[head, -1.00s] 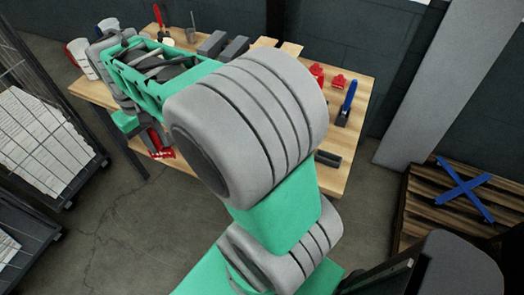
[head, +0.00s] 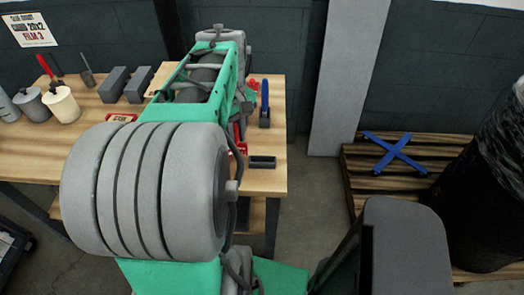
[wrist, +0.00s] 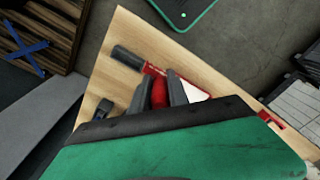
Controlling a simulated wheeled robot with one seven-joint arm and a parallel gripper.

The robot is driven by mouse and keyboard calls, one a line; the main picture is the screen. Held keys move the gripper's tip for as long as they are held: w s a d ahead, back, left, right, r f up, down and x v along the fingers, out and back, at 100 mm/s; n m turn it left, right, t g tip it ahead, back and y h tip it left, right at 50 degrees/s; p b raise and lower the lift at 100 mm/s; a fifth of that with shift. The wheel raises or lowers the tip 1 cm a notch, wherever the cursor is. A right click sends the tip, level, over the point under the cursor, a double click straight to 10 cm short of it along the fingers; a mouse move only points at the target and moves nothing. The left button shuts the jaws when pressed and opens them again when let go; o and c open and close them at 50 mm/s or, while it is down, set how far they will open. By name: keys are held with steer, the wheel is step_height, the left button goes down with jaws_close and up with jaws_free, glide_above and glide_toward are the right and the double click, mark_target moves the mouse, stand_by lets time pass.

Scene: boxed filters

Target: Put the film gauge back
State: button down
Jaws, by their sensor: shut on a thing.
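In the wrist view my gripper (wrist: 163,86) is shut on a red thing (wrist: 159,97), which I take to be the film gauge. Only a small part of it shows between the fingers. In the head view my arm hides most of the gripper, and red (head: 238,133) shows just right of my arm, over the right end of the workbench (head: 274,185). I cannot tell whether the held thing touches the bench. A red-edged patch with white (wrist: 196,92) lies beyond the fingers in the wrist view.
A dark block (head: 263,162) lies near the bench's front right corner, with a blue-handled tool (head: 264,98) behind it. Grey blocks (head: 126,84) and a pale cup (head: 61,104) stand at the left. A pallet (head: 400,165) with a blue cross is to the right.

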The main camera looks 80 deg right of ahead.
steer(key=s+d+f, duration=0.2)
steer(key=f, duration=0.1)
steer(key=s+d+f+p, duration=0.1)
steer(key=d+f, duration=0.1)
steer(key=f, duration=0.2)
steer(key=s+d+f+p, duration=0.1)
steer(key=s+d+f, duration=0.1)
steer(key=f, duration=0.1)
steer(key=shift+s+d+f, duration=0.1)
steer(key=shift+s+f, duration=0.2)
steer(key=shift+f, duration=0.2)
steer(key=c, duration=1.3)
jaws_free()
steer(key=shift+o, duration=0.2)
steer(key=shift+r, duration=0.1)
